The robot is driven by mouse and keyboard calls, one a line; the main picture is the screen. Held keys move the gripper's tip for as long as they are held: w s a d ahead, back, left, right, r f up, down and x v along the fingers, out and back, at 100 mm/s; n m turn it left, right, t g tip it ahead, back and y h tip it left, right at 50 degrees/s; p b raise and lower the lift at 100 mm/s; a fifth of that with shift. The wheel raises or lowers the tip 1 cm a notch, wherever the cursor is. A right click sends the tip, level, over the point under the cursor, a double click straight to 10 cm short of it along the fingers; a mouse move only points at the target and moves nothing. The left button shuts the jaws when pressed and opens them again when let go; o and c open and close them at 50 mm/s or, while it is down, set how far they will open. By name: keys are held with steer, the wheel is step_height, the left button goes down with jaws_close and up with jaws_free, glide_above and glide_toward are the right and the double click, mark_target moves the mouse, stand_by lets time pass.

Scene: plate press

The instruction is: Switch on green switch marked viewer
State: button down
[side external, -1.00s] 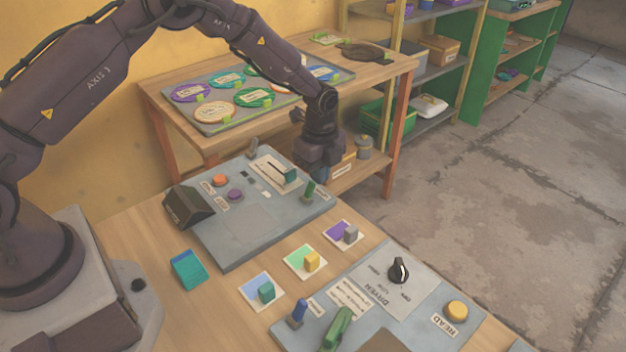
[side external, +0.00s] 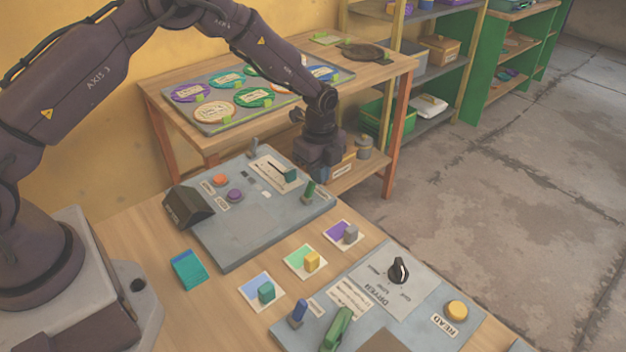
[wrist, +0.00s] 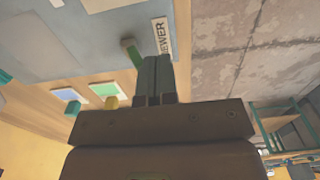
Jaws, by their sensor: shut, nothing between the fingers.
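The green switch (side external: 309,190) is a small lever at the right edge of the far grey panel (side external: 245,250). In the wrist view the green switch (wrist: 131,50) stands beside a white label (wrist: 160,37) whose visible letters end in "EWER". My gripper (wrist: 156,60) is shut and empty, with its fingertips close to the switch and label. I cannot tell whether it touches the switch. In the side view my gripper (side external: 319,176) is just above and behind the switch, and its fingertips are hard to make out.
The same panel holds an orange button (side external: 219,180), a purple button (side external: 235,195), a slider (side external: 290,174) and a dark sloped box (side external: 188,207). Coloured blocks on cards and a second panel with a black knob (side external: 398,270) lie nearer. A plate rack table (side external: 375,73) stands behind.

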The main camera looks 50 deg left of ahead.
mark_target(313, 182)
steer(key=shift+s, duration=0.1)
stand_by(0.6)
steer(key=shift+s, duration=1.3)
steer(key=shift+w+r, duration=0.2)
steer(key=shift+r, duration=1)
steer(key=shift+w+r, duration=0.2)
steer(key=shift+r, duration=0.95)
steer(key=shift+w+r, duration=0.2)
steer(key=shift+r, duration=1)
